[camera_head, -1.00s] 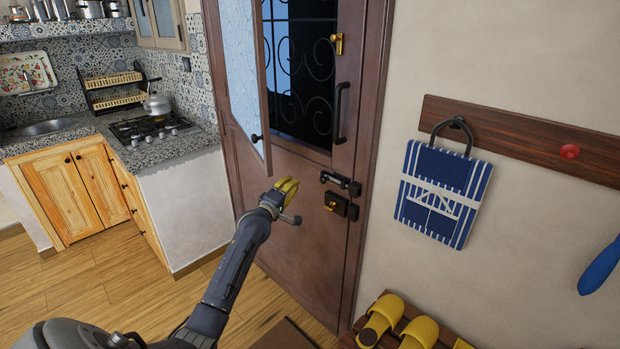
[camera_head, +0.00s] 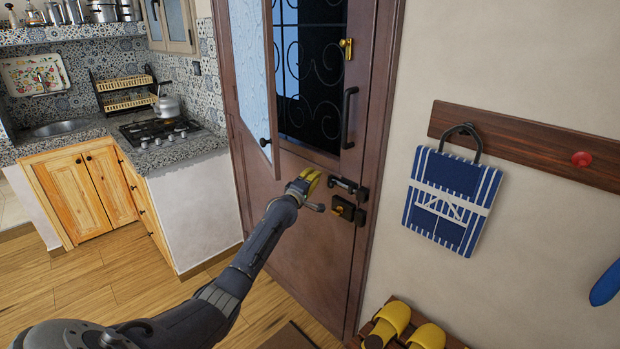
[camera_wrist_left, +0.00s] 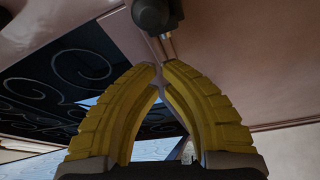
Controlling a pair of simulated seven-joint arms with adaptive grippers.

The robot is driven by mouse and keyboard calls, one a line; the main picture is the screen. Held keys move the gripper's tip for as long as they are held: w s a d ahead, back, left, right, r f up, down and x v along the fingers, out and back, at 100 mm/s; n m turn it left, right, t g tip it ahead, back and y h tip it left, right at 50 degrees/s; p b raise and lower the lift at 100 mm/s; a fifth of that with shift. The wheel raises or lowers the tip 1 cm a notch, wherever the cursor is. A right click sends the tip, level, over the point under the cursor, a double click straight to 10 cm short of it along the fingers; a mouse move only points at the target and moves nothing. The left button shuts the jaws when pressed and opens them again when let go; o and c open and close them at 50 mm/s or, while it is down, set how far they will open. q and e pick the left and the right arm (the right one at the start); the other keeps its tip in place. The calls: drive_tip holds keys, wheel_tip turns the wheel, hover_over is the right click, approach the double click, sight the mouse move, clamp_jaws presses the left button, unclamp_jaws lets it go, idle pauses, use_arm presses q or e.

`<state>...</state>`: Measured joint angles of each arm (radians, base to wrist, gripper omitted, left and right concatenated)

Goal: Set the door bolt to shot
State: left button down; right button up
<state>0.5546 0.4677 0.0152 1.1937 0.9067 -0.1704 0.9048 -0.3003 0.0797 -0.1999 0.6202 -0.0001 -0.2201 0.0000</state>
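The dark door bolt (camera_head: 348,187) is mounted near the right edge of the brown door (camera_head: 300,240), above a dark lock box (camera_head: 345,210). I cannot tell how far its bar extends. My left gripper (camera_head: 311,181) is just left of the bolt, its yellow fingers pointing at the door. In the left wrist view the fingertips (camera_wrist_left: 161,67) meet or nearly meet, with nothing visible held. A dark rounded knob (camera_wrist_left: 157,14) on a short metal stem is just beyond the tips; contact is unclear. My right gripper is not in view.
A glazed window leaf (camera_head: 251,75) hangs open on the door's left, above my left arm. A black pull handle (camera_head: 348,117) and brass latch (camera_head: 346,48) are above the bolt. A blue striped bag (camera_head: 453,200) hangs on the right wall.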

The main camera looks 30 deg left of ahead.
use_arm(q)
drive_tip(key=shift+s+d+f, duration=0.15)
drive_tip(key=shift+d+f, duration=0.05)
drive_tip(key=shift+d, duration=0.5)
drive_tip(key=shift+s+d+f, duration=0.15)
drive_tip(key=shift+d, duration=0.5)
drive_tip(key=shift+d, duration=0.15)
drive_tip(key=shift+s+d, duration=0.25)
drive_tip(key=shift+d, duration=0.85)
drive_tip(key=shift+s+d, duration=0.25)
drive_tip(key=shift+d, duration=0.8)
approach(330, 183)
drive_tip(key=a, duration=0.3)
drive_tip(key=shift+s+a+r, duration=0.15)
drive_tip(key=shift+a+r, duration=0.2)
drive_tip(key=shift+r, duration=0.05)
